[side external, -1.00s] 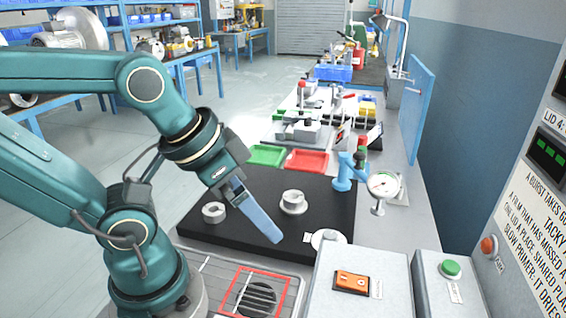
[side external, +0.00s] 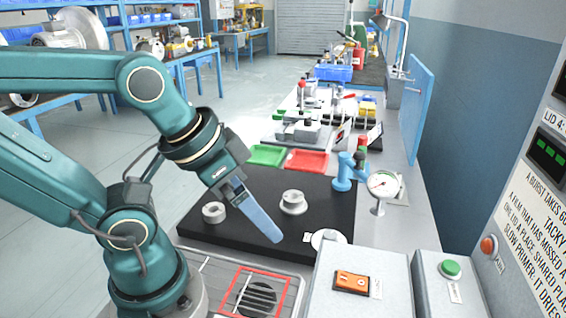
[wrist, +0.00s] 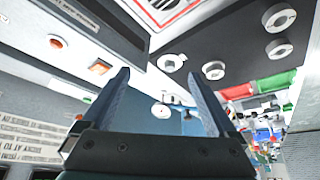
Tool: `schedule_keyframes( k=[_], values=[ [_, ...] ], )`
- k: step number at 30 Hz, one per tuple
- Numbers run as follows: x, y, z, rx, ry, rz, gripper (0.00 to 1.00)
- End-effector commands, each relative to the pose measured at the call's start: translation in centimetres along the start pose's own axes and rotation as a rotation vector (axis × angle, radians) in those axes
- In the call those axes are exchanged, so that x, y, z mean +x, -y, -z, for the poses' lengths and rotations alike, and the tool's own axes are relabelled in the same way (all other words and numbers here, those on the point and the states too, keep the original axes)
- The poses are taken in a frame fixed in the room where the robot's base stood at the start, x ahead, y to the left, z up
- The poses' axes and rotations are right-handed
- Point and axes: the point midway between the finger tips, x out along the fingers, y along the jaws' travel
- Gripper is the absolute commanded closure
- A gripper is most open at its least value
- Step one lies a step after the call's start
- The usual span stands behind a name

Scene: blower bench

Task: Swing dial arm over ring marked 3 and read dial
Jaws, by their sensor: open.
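The blue dial stand (side external: 345,172) stands at the right edge of the black mat (side external: 250,238). Its round white dial (side external: 383,184) hangs to the right, off the mat and over no ring. The needle is too small to read. White rings sit on the mat: one at the left (side external: 213,212), one in the middle (side external: 293,202), and a flatter disc (side external: 328,240) at the front right with a label. I cannot read which is marked 3. My gripper (side external: 274,238) is open and empty above the mat; both fingers show in the wrist view (wrist: 158,78).
Green (side external: 267,155) and red (side external: 307,160) trays lie behind the mat. An orange switch box (side external: 351,283) and green button box (side external: 451,268) stand in front. A red-framed grille (side external: 258,295) is at the front left. A blue panel (side external: 420,105) stands at the right.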

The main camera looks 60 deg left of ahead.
Motion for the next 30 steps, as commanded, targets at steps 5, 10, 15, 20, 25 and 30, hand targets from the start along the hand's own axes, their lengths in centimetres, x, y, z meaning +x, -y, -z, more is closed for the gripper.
schedule_keyframes(
  k=[5, 10, 15, 20, 25, 30],
  values=[
    [0.0, 0.0, 0.0, 0.0, 0.0, 0.0, 0.07],
    [-0.1, 0.0, 0.1, 0.0, -0.002, 0.0, 0.31],
    [-1.6, 0.0, 1.0, 0.0, -0.006, 0.0, 0.31],
    [-3.7, 0.0, 2.1, 0.0, -0.006, 0.0, 0.31],
    [-3.5, 0.1, 4.5, -0.01, -0.044, 0.002, 0.31],
    [-2.1, 0.4, 8.0, -0.025, -0.132, 0.006, 0.31]
  ],
)
